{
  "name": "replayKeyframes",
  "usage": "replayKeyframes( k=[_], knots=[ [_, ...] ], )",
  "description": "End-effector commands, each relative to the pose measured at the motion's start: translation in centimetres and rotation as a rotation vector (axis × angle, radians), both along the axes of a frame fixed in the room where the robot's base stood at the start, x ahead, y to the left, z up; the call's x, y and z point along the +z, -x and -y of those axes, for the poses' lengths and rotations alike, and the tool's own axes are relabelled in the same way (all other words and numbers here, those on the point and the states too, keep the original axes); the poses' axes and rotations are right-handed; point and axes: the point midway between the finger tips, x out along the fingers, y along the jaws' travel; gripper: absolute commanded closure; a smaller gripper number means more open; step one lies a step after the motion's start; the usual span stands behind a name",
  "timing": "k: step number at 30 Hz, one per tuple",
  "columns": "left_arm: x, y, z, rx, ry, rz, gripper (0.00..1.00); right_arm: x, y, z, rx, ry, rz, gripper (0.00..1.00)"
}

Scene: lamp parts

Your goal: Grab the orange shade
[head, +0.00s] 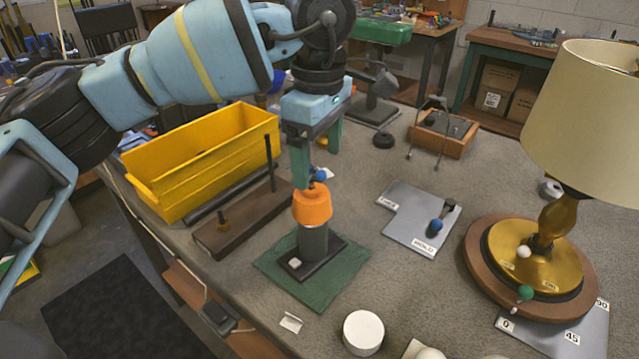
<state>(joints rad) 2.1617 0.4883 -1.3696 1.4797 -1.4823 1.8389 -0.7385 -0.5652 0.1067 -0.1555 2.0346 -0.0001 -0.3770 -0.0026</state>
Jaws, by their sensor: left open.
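The orange shade (312,206) is a small cup-like piece sitting on top of a grey cylinder (313,239). The cylinder stands upright on a dark square base on a green mat (349,270). A small blue knob (319,176) shows just above the shade. My left gripper (317,167) points down over the shade with its two green fingers apart. Its left fingertip comes down close to the shade's top edge; I cannot tell whether it touches. No shade is held between the fingers. My right gripper is not in view.
A yellow bin (168,178) and a brown block with upright pegs (238,224) stand left of the shade. A grey plate (410,218) lies to the right. A large brass lamp (545,252) stands far right. A white round lid (363,331) lies in front.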

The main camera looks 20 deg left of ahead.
Motion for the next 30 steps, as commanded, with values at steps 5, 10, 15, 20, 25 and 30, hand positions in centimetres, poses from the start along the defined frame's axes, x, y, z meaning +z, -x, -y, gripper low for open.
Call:
replayKeyframes(
  k=[5,10,15,20,25,30],
  knots=[
    [-0.5,0.0,0.0,0.0,0.0,-0.001,0.18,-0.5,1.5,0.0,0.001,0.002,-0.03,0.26],
    [-2.2,0.0,-0.2,0.001,0.0,-0.001,0.18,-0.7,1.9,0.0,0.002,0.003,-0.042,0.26],
    [-2.7,0.0,-0.2,0.001,0.001,0.001,0.18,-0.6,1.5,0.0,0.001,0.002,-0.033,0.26],
    [-4.0,0.1,-0.6,0.001,0.0,-0.001,0.18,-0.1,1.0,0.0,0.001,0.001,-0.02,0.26],
    [-6.4,0.1,-1.0,0.001,0.0,-0.001,0.18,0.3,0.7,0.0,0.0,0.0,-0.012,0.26],
    [-7.7,0.2,-1.0,0.0,0.0,0.0,0.18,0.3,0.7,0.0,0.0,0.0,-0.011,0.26]
  ],
)
